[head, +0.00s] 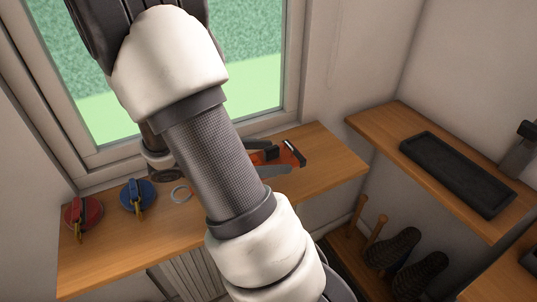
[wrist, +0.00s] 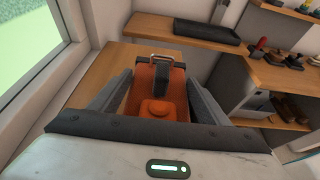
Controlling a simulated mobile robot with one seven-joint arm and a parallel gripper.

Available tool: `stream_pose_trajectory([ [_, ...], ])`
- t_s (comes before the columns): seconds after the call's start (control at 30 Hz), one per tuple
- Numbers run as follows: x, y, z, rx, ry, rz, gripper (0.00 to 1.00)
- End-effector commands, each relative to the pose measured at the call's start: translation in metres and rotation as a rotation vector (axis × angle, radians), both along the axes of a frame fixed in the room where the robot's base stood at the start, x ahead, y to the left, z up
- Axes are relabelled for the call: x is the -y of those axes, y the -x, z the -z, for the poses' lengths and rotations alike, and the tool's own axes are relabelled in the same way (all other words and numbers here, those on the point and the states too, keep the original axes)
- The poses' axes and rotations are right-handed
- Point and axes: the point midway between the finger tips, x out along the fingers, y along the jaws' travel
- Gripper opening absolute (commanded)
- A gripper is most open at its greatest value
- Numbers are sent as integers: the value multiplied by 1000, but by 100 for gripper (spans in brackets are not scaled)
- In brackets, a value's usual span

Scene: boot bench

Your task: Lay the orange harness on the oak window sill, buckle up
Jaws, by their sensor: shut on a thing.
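The orange harness (head: 290,156) is at the right part of the oak window sill (head: 325,145) in the head view, partly hidden by my arm. In the wrist view the harness (wrist: 156,100) lies between the two dark fingers, with a black strap and a metal buckle (wrist: 167,57) at its far end. My gripper (wrist: 158,92) is shut on the harness. The buckle side shows to the wrist camera. I cannot tell whether the harness touches the sill or hangs just above it.
A wooden shelf (head: 385,122) with a black tray (head: 457,172) stands at the right. Dark boots (head: 400,250) stand below it. The window is behind the sill.

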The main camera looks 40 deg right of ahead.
Motion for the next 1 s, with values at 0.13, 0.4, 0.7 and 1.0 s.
stream_pose_trajectory([
  [0.13,0,0,24,0,0,0,40],
  [0.4,0,0,55,-1,-1,0,40],
  [0.7,0,0,72,0,-1,0,40],
  [1.0,0,0,71,1,-1,0,80],
])
